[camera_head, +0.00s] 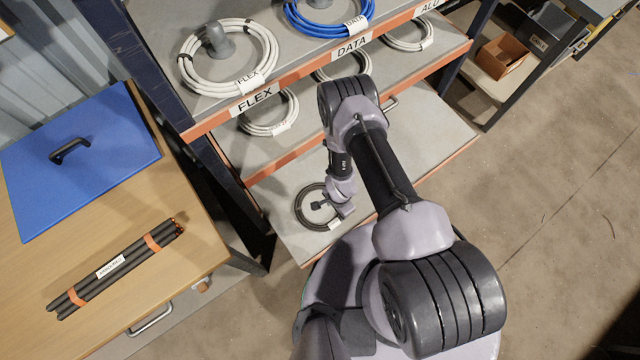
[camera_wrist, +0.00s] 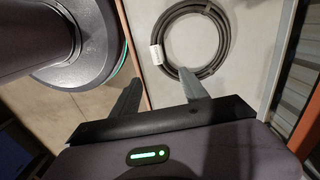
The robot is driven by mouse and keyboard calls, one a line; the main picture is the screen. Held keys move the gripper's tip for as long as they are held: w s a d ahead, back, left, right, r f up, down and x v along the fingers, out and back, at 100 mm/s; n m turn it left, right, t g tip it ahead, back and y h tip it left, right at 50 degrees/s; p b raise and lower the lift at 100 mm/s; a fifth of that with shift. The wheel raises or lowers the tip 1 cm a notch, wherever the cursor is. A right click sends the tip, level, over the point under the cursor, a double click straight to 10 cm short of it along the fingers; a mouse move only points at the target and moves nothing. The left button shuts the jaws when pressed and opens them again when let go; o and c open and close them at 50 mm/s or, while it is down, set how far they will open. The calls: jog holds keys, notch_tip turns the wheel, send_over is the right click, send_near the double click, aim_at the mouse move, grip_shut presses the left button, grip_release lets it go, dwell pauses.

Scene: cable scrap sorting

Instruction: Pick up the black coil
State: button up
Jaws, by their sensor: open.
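The black coil (camera_head: 299,207) lies flat on the lowest shelf in the head view, with a white tag at its lower right. My gripper (camera_head: 331,207) is over it and hides part of its right side. In the wrist view the black coil (camera_wrist: 226,45) is a ring at the top, right of centre, with its white tag on the left side. My gripper (camera_wrist: 160,80) is open and empty there. Its right fingertip is close to the lower edge of the ring in the picture; I cannot tell the height between them.
The lowest shelf (camera_head: 410,140) has an orange front edge. Shelves above it hold white coils (camera_head: 190,75) and a blue coil (camera_head: 330,30). A dark rack post (camera_head: 215,165) stands left of the coil. A wooden bench (camera_head: 60,215) with black rods (camera_head: 115,270) is at left.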

jog(key=b, duration=0.4)
send_over(334, 223)
jog(key=f, duration=1)
jog(key=shift+w+d+f, duration=0.15)
jog(key=shift+w+f, duration=0.1)
jog(key=shift+w, duration=0.15)
jog(key=f+b, duration=0.2)
jog(key=f, duration=0.1)
jog(key=s+f+b, duration=0.1)
jog(key=f, duration=0.1)
jog(key=shift+f+b, duration=0.15)
jog(key=shift+b, duration=0.15)
jog(key=shift+w, duration=0.1)
grip_shut()
